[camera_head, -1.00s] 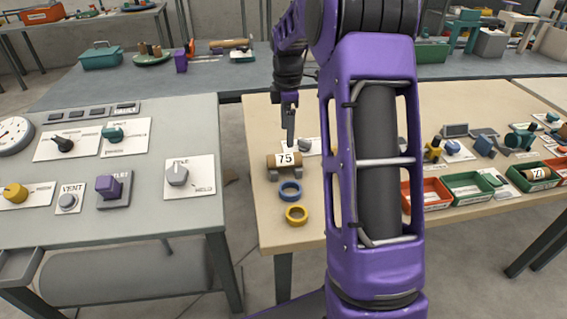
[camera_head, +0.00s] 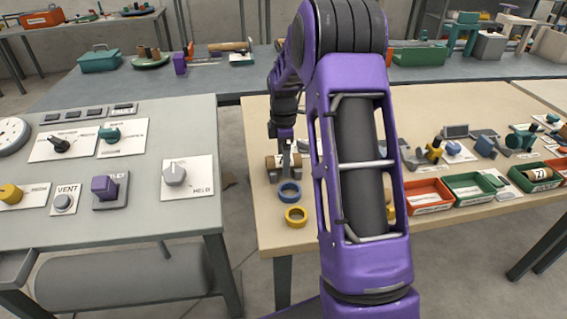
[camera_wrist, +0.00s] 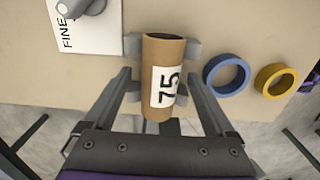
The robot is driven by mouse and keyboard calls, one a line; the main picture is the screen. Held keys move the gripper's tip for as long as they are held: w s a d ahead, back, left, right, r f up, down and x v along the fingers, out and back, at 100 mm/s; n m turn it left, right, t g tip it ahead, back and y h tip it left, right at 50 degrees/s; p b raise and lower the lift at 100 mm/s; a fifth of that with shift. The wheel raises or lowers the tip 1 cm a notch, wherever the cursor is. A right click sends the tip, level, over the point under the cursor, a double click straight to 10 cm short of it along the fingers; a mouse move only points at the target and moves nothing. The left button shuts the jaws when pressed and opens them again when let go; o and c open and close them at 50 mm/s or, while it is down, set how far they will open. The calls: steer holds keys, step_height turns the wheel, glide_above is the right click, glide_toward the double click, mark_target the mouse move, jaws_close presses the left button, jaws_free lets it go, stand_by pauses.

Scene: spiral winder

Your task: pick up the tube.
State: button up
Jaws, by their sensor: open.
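The tube (camera_wrist: 155,92) is brown cardboard with a white label reading 75. It rests on a small grey cradle (camera_wrist: 193,50) near the edge of the wooden table. In the head view the tube (camera_head: 271,162) is partly covered by my gripper (camera_head: 285,165), which points down at it. In the wrist view my gripper (camera_wrist: 164,82) is open. Its two fingers stand one on each side of the tube, with gaps visible between them and it. Whether the fingertips are at the tube's height is hard to tell.
A blue ring (camera_head: 290,192) and a yellow ring (camera_head: 296,216) lie beside the tube. A white plate with a grey knob (camera_wrist: 88,22) lies near it. A red bin (camera_head: 427,194) and green bins stand to the right. A grey control panel (camera_head: 140,215) stands left, across a gap.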

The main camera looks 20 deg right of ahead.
steer(key=c, duration=1.4)
